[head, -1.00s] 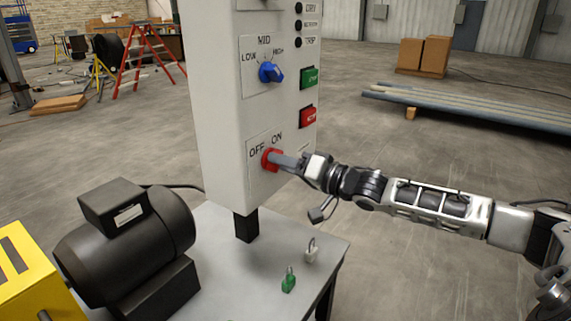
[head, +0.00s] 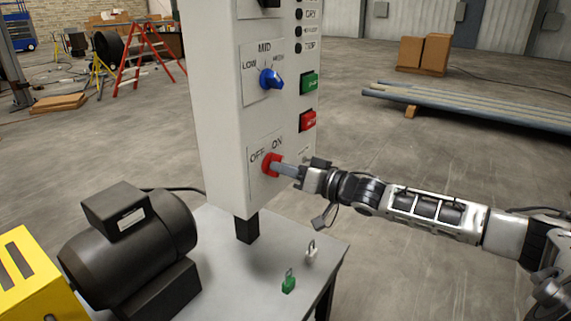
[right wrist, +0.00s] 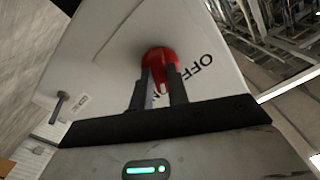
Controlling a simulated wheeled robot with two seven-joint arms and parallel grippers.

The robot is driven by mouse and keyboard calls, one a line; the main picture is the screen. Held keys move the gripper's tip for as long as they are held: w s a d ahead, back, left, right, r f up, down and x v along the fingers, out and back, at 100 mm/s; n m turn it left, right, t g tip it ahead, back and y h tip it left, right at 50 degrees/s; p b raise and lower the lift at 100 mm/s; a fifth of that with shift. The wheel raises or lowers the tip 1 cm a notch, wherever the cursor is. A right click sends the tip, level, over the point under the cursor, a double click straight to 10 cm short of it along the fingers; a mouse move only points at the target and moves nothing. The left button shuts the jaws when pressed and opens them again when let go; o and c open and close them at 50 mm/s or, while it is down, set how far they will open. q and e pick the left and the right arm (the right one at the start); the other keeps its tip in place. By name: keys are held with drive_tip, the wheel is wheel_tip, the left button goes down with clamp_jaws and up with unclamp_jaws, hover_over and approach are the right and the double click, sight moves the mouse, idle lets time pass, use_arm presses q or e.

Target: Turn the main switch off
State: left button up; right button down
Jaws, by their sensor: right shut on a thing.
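The main switch (head: 270,164) is a red rotary knob low on the front of a pale grey control box (head: 222,110), with OFF and ON lettered above it. My right gripper (head: 279,168) comes in from the right and is shut on the red knob. In the right wrist view the two dark fingers (right wrist: 160,90) sit on either side of the red knob (right wrist: 158,60), with the OFF lettering beside it. The fingers hide part of the knob, so its exact angle is hard to tell. My left gripper is not in view.
Above the switch are a blue selector knob (head: 271,79), a green button (head: 309,83) and a red button (head: 308,121). A black motor (head: 130,240) stands on the grey table (head: 220,285) at left.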

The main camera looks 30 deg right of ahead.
use_arm(q)
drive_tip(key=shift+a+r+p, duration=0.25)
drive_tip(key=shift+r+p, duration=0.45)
drive_tip(key=shift+p, duration=0.75)
use_arm(e)
drive_tip(key=shift+n, duration=7.3)
drive_tip(key=c, duration=1.4)
unclamp_jaws()
drive_tip(key=shift+o, duration=0.2)
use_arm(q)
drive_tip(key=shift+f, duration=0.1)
use_arm(e)
drive_tip(key=shift+s, duration=0.1)
